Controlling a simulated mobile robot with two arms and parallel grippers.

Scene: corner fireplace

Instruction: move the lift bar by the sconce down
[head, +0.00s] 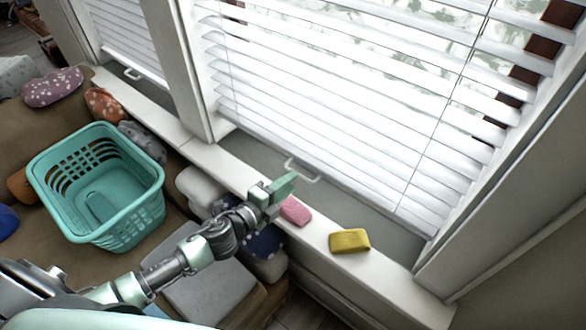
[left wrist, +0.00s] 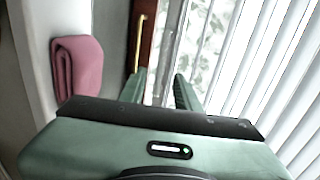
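A white lift bar (head: 303,172) hangs at the bottom of the large window blind (head: 330,95) in the head view. Another white lift bar (head: 132,74) is under the smaller blind at the upper left. No sconce shows, so I cannot tell which bar is beside it. My left gripper (head: 284,186) is over the sill, just left of and close to the nearer bar; contact is unclear. In the left wrist view its fingers (left wrist: 160,90) stand apart with a gap between them, and the blind slats are at right. My right gripper is out of view.
A pink folded cloth (head: 294,210) and a yellow block (head: 349,240) lie on the white sill (head: 315,232). A teal basket (head: 98,185) stands on the brown seat at left, among cushions. A brown panel with a gold handle (left wrist: 139,42) shows in the left wrist view.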

